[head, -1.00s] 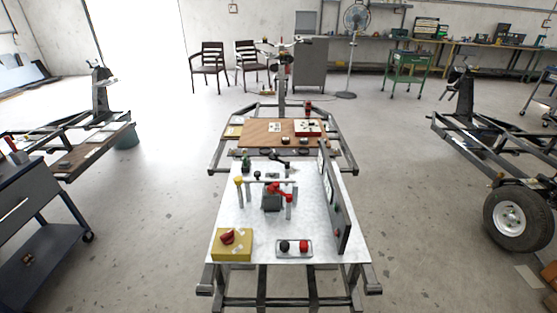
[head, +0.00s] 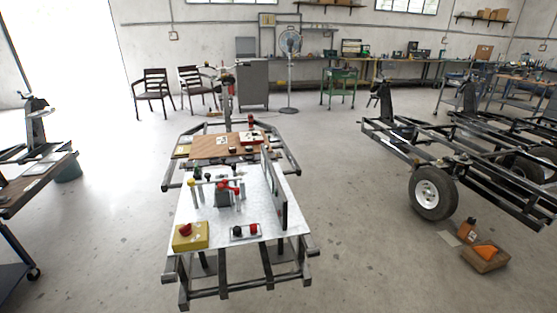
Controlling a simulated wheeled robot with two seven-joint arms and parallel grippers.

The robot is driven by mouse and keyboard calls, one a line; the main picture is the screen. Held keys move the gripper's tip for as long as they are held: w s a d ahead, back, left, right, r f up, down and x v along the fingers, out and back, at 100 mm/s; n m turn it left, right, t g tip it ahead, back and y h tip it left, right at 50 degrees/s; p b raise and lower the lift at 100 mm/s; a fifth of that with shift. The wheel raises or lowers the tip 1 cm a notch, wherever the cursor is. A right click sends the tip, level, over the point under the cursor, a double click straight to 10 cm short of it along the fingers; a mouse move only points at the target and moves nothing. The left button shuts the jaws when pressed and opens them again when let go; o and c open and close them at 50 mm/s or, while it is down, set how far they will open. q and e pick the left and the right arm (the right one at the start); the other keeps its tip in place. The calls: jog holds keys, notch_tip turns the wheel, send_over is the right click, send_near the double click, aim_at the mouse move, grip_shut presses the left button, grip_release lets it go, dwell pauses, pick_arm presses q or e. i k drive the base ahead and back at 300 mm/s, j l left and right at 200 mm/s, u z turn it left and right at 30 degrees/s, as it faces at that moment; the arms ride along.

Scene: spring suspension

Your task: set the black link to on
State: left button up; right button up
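A metal-topped bench (head: 205,213) stands left of the middle in the head view, with several small controls on it. A yellow box with a red knob (head: 190,236) is at its front left. A tray with one black and one red knob (head: 246,234) is at its front right. Behind them is a dark block with a red handle (head: 223,198), near a yellow-topped post (head: 192,184). Small black parts sit near the post and at the back. I cannot tell which part is the black link, or its setting. Neither gripper shows.
A dark upright panel (head: 278,196) stands along the bench's right side. A brown board (head: 212,149) lies behind the metal top.

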aim_at(222, 162)
jog(key=i+j+z, duration=0.2)
jog(key=j+z, duration=0.65)
jog(key=j, duration=0.15)
jog(key=j+z, duration=0.45)
jog(key=j, duration=0.15)
jog(key=j+z, duration=0.45)
jog(key=j, duration=0.1)
